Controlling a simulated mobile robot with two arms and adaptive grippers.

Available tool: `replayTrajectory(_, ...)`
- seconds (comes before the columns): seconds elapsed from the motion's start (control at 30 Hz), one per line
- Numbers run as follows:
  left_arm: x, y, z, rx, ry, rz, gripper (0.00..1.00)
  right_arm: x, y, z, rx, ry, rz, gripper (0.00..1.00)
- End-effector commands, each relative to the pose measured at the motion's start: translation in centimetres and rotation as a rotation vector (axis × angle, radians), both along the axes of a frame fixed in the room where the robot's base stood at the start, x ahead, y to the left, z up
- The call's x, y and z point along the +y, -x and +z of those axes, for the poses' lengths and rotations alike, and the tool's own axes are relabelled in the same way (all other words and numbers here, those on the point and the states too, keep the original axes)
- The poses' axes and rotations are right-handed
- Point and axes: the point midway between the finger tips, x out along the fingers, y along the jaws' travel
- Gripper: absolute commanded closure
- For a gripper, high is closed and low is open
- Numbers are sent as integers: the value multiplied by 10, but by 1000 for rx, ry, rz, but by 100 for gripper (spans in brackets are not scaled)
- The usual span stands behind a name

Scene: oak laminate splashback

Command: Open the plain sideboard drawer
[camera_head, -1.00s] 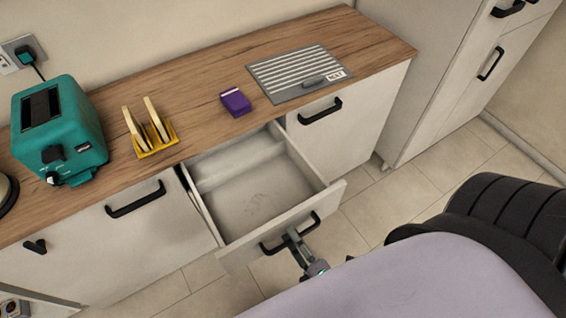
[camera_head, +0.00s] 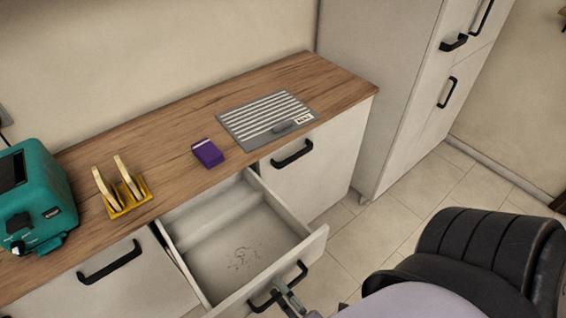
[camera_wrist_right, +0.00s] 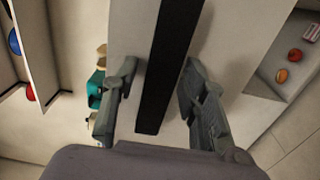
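The sideboard drawer (camera_head: 312,248) stands pulled well out, its pale interior bare apart from some faint dark marks on the floor. Its black bar handle (camera_head: 302,268) is on the front panel. My right gripper (camera_head: 284,290) is at this handle, partly cut off by the lower edge of the head view. In the wrist view the handle (camera_wrist_right: 165,70) runs between the two fingers of my right gripper (camera_wrist_right: 160,72). The fingers are apart, with a visible gap at least on the left side of the bar. My left gripper is not in view.
On the wooden top are a teal toaster (camera_head: 35,200), a yellow toast rack (camera_head: 125,198) with toast, a purple box (camera_head: 207,153) and a grey striped board (camera_head: 265,120). A tall cabinet (camera_head: 385,80) stands right.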

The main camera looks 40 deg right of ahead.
Motion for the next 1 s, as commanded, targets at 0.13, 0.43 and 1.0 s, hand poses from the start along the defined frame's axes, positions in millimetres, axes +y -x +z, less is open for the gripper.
replayTrajectory(0.13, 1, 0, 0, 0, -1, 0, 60, 0, 0, 0, -1, 0, 0, 60)
replayTrajectory(0.43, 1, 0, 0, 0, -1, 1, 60, -1, 32, -1, 5, 0, 0, 60)
replayTrajectory(1.0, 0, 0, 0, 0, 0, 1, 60, -4, 119, 0, 0, 1, 0, 60)
